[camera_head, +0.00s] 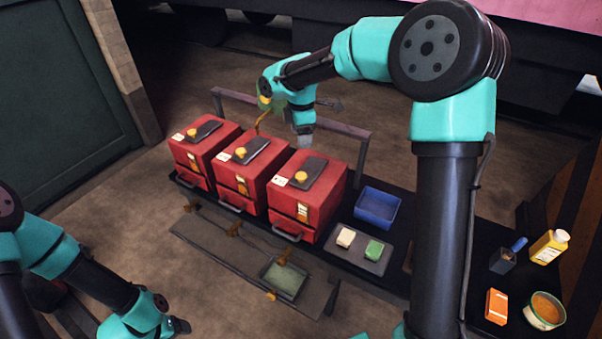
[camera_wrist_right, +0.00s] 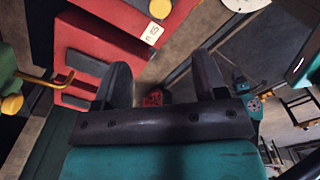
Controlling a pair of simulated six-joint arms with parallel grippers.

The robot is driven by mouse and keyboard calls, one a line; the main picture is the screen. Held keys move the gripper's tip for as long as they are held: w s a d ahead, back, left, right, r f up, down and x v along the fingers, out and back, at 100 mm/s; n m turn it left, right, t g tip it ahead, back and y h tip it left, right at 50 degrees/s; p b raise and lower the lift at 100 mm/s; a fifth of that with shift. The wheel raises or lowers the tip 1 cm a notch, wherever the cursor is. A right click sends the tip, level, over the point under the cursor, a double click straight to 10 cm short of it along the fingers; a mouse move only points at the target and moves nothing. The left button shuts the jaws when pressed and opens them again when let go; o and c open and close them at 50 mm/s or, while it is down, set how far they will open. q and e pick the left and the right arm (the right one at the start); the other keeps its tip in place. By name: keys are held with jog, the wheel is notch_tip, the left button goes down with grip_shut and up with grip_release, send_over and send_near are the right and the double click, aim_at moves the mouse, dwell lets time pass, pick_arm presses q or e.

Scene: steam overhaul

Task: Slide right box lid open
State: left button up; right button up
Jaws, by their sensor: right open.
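The right red box (camera_head: 325,212) stands at the right end of a row of three. Its dark lid plate (camera_head: 315,168) lies on top, with a yellow knob (camera_head: 300,177) near the front. My right gripper (camera_head: 304,140) is behind the boxes, near the back of the middle and right ones, its fingers mostly hidden in the head view. In the right wrist view my right gripper (camera_wrist_right: 163,65) shows two fingers apart with nothing between them. A red box with a white label (camera_wrist_right: 152,34) lies beyond the fingers there. My left gripper (camera_head: 180,326) is low at the left, far from the boxes.
The middle box (camera_head: 238,188) and left box (camera_head: 192,163) stand close beside the right box. A rail (camera_head: 345,128) runs behind them. A blue tray (camera_head: 377,207), a sponge plate (camera_head: 358,259), and a yellow bottle (camera_head: 549,246) are to the right.

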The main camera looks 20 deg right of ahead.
aim_at(301, 175)
notch_tip(301, 175, down, 15)
jog(key=shift+f, duration=0.15)
dwell(0.4)
jog(key=shift+c, duration=0.2)
